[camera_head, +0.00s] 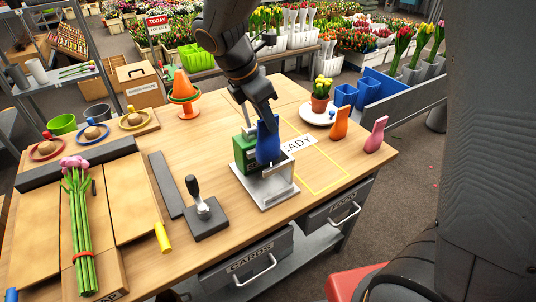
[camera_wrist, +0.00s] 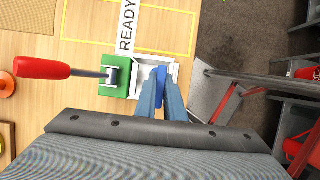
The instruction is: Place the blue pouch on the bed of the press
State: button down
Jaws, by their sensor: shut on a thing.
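The blue pouch (camera_head: 268,147) is upright in my gripper (camera_head: 262,112), which is shut on its top. It also shows between the fingers in the wrist view (camera_wrist: 161,74). The press has a green body (camera_head: 240,150) and a pale grey bed (camera_head: 277,189). The pouch is over the bed, beside the green body; I cannot tell whether its bottom touches the bed. In the wrist view the press's green part (camera_wrist: 115,76) lies left of the fingers (camera_wrist: 161,95), with its red handle (camera_wrist: 43,68) reaching left. The fingers and pouch hide part of the bed.
An orange pouch (camera_head: 340,123) and a pink pouch (camera_head: 376,134) stand to the right, past a yellow-outlined area (camera_head: 322,165) with a READY label. A black-handled lever (camera_head: 196,192) stands front left of the press. A potted plant (camera_head: 321,95) is behind on a plate.

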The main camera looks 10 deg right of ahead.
aim_at(268, 153)
notch_tip(268, 153, down, 11)
jog(key=shift+r+p, duration=0.1)
jog(key=shift+p, duration=0.55)
jog(key=shift+f, duration=0.2)
jog(key=c, duration=2.1)
grip_release()
jog(key=shift+r, duration=0.15)
